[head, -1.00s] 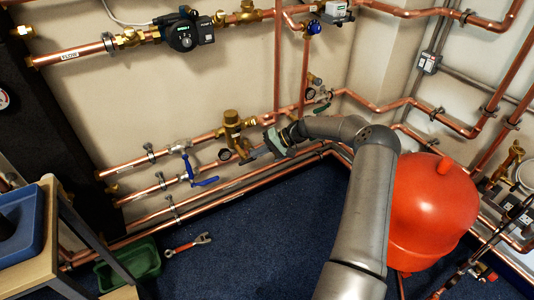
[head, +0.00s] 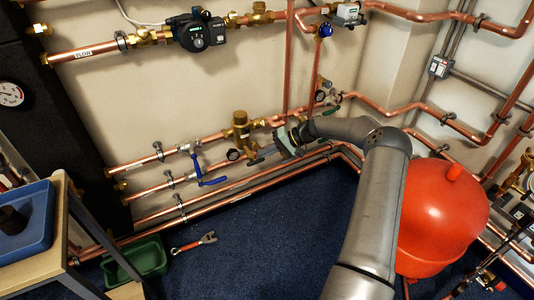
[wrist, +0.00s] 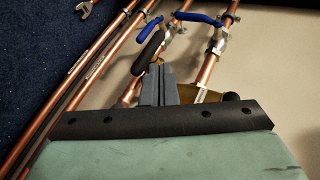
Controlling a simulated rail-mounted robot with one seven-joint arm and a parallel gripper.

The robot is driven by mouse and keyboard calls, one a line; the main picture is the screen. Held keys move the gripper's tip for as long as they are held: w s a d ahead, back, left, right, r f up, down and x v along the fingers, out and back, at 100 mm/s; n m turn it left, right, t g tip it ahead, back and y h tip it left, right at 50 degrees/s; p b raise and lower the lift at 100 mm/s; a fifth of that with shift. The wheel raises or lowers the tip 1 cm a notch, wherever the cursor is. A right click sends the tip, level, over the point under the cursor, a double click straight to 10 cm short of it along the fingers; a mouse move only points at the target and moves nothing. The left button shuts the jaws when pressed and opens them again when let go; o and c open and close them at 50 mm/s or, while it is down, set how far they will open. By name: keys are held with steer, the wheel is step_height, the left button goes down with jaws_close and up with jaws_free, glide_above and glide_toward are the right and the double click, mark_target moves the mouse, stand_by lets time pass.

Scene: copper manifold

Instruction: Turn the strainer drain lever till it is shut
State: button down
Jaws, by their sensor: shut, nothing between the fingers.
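The brass body (wrist: 205,97) is partly hidden behind the fingers and palm.
A blue lever (head: 213,182) on a pipe valve is to the left; it also shows in the wrist view (wrist: 196,17). A red vessel (head: 440,215) stands right of my arm. A wrench (head: 195,242) and green tray (head: 148,257) lie on the open blue floor.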

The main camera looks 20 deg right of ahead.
steer(key=w+a+r+p+v, duration=0.1)
steer(key=r+p+v, duration=0.15)
steer(key=v, duration=0.95)
steer(key=s+a+r+n+g+h+p, duration=0.1)
steer(key=s+a+r+g+h+p, duration=0.2)
steer(key=s+a+r, duration=0.4)
steer(key=s+a+r+n+g+h+p, duration=0.1)
steer(key=s+a+r+n+h+p, duration=0.15)
steer(key=s+a+r+p, duration=0.5)
steer(key=s+a+r+h+p, duration=0.1)
steer(key=s+a+r+p, duration=0.1)
steer(key=s+r, duration=0.3)
steer(key=s+a+r+h+p, duration=0.2)
steer(key=s+r, duration=0.3)
steer(key=s, duration=0.6)
steer(key=s+a+r+t+h+p, duration=0.1)
steer(key=s+r+p, duration=0.3)
steer(key=s, duration=0.5)
steer(key=shift+a+r+h, duration=0.65)
steer(key=shift+a, duration=0.05)
steer(key=shift+s, duration=0.1)
